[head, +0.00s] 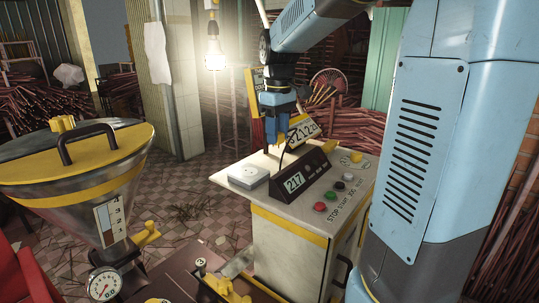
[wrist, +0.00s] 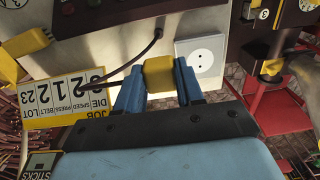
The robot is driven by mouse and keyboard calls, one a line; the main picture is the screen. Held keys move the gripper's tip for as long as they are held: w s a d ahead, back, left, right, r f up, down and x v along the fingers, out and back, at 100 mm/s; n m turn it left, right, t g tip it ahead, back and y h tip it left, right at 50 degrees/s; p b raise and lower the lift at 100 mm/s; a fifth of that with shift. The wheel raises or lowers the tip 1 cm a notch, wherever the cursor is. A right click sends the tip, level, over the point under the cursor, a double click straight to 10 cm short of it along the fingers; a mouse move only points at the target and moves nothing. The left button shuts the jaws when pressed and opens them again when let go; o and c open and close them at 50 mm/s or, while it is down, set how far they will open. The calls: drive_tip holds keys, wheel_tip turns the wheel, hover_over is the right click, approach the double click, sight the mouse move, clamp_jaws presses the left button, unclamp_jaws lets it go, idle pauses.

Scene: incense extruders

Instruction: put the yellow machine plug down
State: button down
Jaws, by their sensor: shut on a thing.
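My gripper (wrist: 158,85) is shut on the yellow machine plug (wrist: 158,74), which sits between its two blue fingers in the wrist view. In the head view my gripper (head: 280,138) hangs over the back of the pale cabinet top (head: 265,207), and the plug shows only as a small yellow patch. A dark cord (wrist: 146,52) runs close by the plug; I cannot tell exactly where it joins.
A dark console (head: 301,180) reading 217 and several coloured buttons (head: 334,196) stand on the cabinet. A number sign (head: 303,131) is close behind my gripper. A steel hopper (head: 85,205) with a yellow lid stands left. The cabinet top's front left is bare.

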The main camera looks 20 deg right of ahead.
hover_over(271, 168)
wheel_tip(271, 168, down, 6)
drive_tip(key=shift+r, duration=0.2)
drive_tip(key=shift+s+f, duration=0.1)
drive_tip(key=shift+f, duration=1.3)
drive_tip(key=shift+f, duration=0.6)
drive_tip(key=c, duration=0.7)
unclamp_jaws()
